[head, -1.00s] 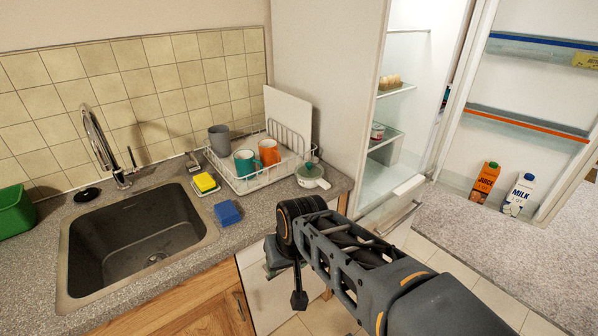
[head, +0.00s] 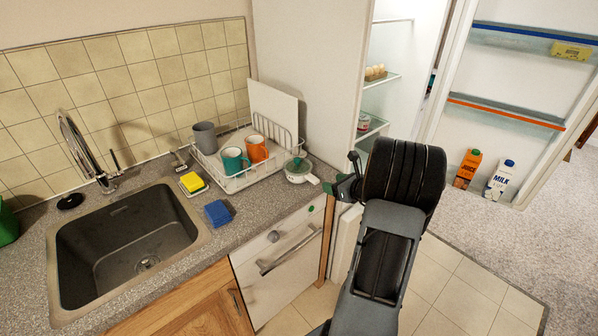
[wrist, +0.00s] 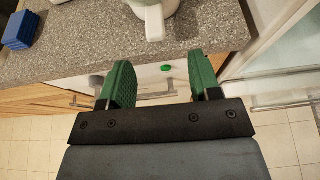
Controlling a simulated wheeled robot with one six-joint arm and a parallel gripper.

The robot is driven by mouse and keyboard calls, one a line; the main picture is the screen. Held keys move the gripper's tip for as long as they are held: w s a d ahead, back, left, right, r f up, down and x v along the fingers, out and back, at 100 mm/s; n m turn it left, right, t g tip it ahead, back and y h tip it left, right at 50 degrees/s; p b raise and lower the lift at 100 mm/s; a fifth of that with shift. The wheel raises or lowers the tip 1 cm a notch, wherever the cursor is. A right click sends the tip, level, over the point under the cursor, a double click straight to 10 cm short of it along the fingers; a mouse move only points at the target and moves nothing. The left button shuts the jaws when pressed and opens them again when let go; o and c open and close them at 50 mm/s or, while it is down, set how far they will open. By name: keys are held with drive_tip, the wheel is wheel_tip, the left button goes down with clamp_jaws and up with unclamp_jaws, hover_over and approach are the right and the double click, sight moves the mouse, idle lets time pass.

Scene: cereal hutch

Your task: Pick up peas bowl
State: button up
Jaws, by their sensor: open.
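A small white bowl with a side handle (head: 299,171) and something green on top stands on the counter's right end, next to the dish rack. It appears to be the peas bowl, though I cannot make out peas. In the wrist view its white handle (wrist: 153,22) and lower edge show at the top, pointing toward me. My gripper (wrist: 161,72) has two green fingers, spread apart and empty, short of the counter edge and in line with the handle. In the head view my gripper (head: 342,188) is partly hidden by my arm, just right of the bowl.
The dish rack (head: 238,184) holds mugs beside the bowl. A blue sponge (head: 217,212) lies left of it. The open fridge (head: 392,60) stands to the right, with its door behind my arm. The white appliance front (head: 283,265) is below the counter.

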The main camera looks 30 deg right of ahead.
sight(317, 180)
drive_tip(key=x, duration=0.5)
drive_tip(key=shift+w+a, duration=0.1)
drive_tip(key=shift+a+p+x, duration=0.2)
drive_tip(key=shift+p+x, duration=0.8)
drive_tip(key=shift+x, duration=2)
clamp_jaws()
